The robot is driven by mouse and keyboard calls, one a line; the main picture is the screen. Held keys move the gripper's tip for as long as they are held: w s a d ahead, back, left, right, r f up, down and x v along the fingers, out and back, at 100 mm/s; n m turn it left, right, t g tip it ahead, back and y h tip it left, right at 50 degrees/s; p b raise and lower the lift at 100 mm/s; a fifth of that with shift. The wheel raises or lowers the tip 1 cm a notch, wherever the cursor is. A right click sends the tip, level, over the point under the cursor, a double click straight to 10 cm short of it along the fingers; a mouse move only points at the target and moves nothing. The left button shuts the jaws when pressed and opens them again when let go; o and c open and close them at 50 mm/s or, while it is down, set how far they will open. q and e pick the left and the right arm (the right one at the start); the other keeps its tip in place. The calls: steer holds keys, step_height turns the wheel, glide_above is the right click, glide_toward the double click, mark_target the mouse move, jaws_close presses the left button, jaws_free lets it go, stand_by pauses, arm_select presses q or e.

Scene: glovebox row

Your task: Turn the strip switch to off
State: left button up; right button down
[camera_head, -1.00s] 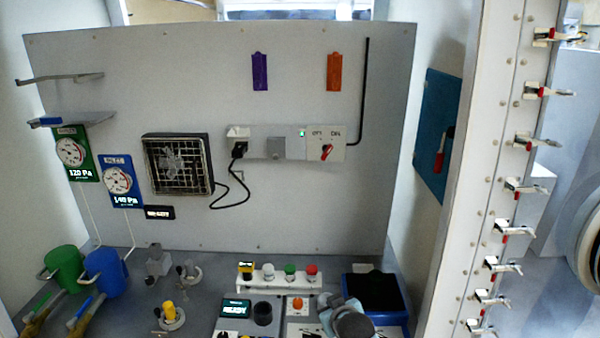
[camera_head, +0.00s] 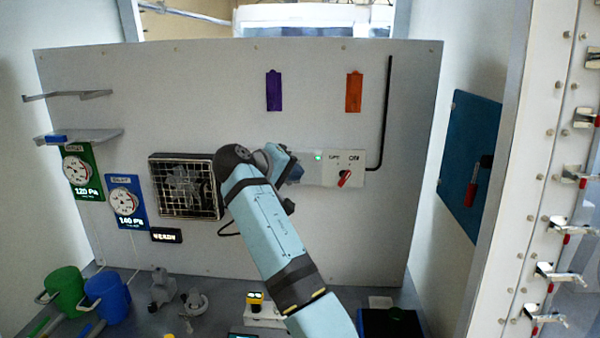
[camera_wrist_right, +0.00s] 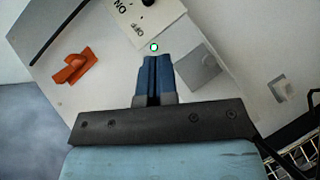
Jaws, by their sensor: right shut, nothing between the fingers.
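The strip switch (camera_head: 344,178) is a red knob on a white plate at the right end of the power strip, with OFF lettered on the left and ON on the right. Its upper end leans right, toward ON. In the right wrist view the knob (camera_wrist_right: 148,2) is cut by the top edge. My right gripper (camera_head: 300,173) is in front of the strip, left of the knob and apart from it. In the right wrist view its blue fingers (camera_wrist_right: 155,72) are shut and empty, pointing toward the green light. My left gripper is not in view.
The green light (camera_head: 318,156) glows on the strip (camera_head: 318,173). A fan grille (camera_head: 186,186) is left of my arm. Purple (camera_head: 274,91) and orange (camera_head: 353,92) tags hang above. A black conduit (camera_head: 386,115) rises right of the switch. My arm hides the plug and part of the bench.

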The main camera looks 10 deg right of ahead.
mark_target(344, 178)
steer(key=p+x, duration=0.1)
steer(key=x, duration=0.2)
steer(key=s+p+x, duration=0.1)
steer(key=x, duration=0.2)
steer(key=s+d+p+x, duration=0.1)
steer(key=x, duration=0.3)
steer(key=shift+d+f+p, duration=0.1)
steer(key=shift+f+p, duration=0.25)
steer(key=shift+s+d+f, duration=0.15)
steer(key=shift+d+f, duration=0.05)
steer(key=shift+d, duration=0.15)
steer(key=shift+f, duration=0.1)
